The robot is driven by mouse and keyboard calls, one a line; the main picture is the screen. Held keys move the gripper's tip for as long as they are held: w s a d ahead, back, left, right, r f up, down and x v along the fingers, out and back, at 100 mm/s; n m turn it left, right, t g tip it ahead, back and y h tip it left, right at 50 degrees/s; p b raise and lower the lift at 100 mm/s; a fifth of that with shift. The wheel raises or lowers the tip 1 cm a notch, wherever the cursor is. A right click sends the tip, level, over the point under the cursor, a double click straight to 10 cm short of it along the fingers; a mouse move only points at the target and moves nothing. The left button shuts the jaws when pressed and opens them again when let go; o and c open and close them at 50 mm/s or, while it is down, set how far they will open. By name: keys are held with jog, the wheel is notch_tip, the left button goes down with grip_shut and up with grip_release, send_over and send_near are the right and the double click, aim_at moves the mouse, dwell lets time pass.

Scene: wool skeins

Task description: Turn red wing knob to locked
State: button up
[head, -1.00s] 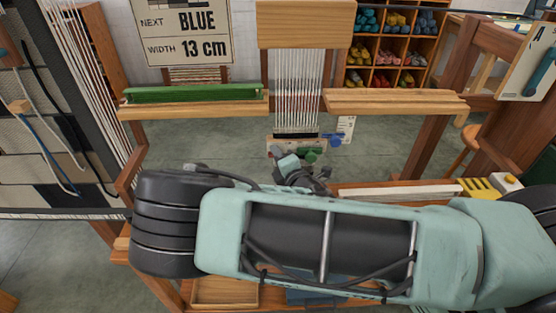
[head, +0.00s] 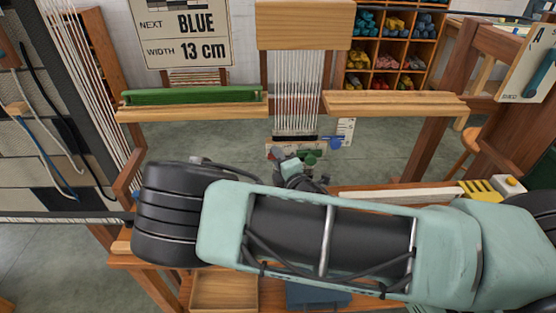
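A small pale panel (head: 276,152) sits below the white warp threads in the middle of the head view. A green knob (head: 310,158) and a blue knob (head: 333,142) show on it. I cannot clearly make out the red wing knob; my gripper and wrist cover part of the panel. My gripper (head: 290,160) is at the panel's front, small and partly hidden by my own arm. Whether its fingers are open or shut, or touch a knob, does not show.
My arm spans the foreground above the wooden loom bench. A wooden tray (head: 224,290) and a blue box (head: 318,294) are below it. A green bar (head: 190,96) lies on the left beam. A yellow slotted piece (head: 482,189) is at right.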

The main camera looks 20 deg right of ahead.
jog(key=s+p, duration=0.1)
jog(key=s, duration=0.4)
jog(key=s+p, duration=0.1)
jog(key=s, duration=0.5)
jog(key=s+d+r+p, duration=0.1)
jog(key=s, duration=0.4)
jog(key=shift+s+d, duration=0.1)
jog(key=shift+s, duration=0.2)
jog(key=shift+s+f, duration=0.15)
jog(key=shift+s, duration=0.25)
